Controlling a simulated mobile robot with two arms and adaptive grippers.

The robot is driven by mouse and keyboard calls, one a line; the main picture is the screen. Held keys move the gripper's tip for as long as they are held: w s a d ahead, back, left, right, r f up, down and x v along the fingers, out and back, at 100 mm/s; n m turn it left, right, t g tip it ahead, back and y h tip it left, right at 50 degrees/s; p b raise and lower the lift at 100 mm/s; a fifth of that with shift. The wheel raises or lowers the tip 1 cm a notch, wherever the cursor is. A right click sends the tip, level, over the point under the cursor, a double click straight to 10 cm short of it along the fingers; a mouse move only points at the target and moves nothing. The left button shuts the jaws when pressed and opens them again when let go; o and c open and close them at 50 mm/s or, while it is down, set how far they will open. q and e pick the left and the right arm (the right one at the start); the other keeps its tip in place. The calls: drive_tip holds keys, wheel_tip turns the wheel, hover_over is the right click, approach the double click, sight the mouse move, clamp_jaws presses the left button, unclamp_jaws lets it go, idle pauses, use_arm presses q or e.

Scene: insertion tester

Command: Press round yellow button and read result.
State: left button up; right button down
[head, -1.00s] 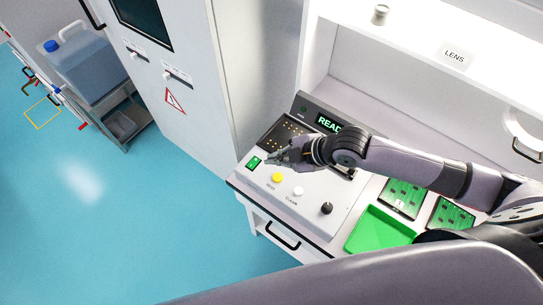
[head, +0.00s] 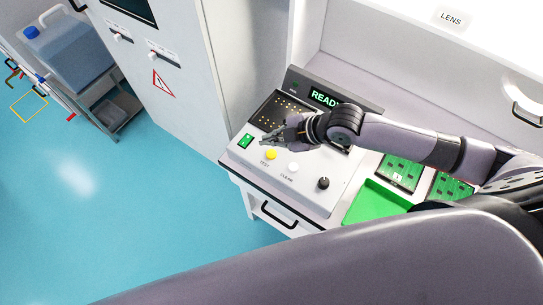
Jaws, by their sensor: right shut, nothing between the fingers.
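The insertion tester (head: 305,187) is a light grey console on the bench. Its round yellow button (head: 271,154) sits above the label TEST. A white button (head: 293,168) labelled CLEAR and a black knob (head: 323,183) are to its right. A green rocker switch (head: 245,141) is to its left. The green display (head: 323,97) reads "READ", with its right end hidden by my arm. My right gripper (head: 266,140) is shut and empty, its tips just above the yellow button in the picture; I cannot tell the height gap. My left gripper is not in view.
A green tray (head: 375,207) and green circuit boards (head: 400,172) lie right of the tester. A dotted dark socket panel (head: 281,109) is behind my gripper. A grey cabinet (head: 165,50) stands left. A shelf labelled LENS (head: 451,18) is above.

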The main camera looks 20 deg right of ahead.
drive_tip(key=b, duration=0.2)
hover_over(271, 156)
wheel_tip(271, 156, down, 4)
drive_tip(key=shift+f, duration=0.1)
drive_tip(key=shift+f+b, duration=0.4)
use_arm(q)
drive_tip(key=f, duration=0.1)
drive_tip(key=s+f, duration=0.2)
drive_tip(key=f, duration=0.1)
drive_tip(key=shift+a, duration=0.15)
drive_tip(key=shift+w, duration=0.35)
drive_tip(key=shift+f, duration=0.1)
use_arm(e)
drive_tip(key=shift+f, duration=0.4)
use_arm(q)
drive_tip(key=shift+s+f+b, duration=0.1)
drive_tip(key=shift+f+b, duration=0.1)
drive_tip(key=shift+b, duration=0.1)
use_arm(e)
drive_tip(key=shift+f, duration=0.45)
drive_tip(key=shift+r, duration=0.1)
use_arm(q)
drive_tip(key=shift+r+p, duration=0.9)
use_arm(e)
drive_tip(key=shift+r, duration=0.8)
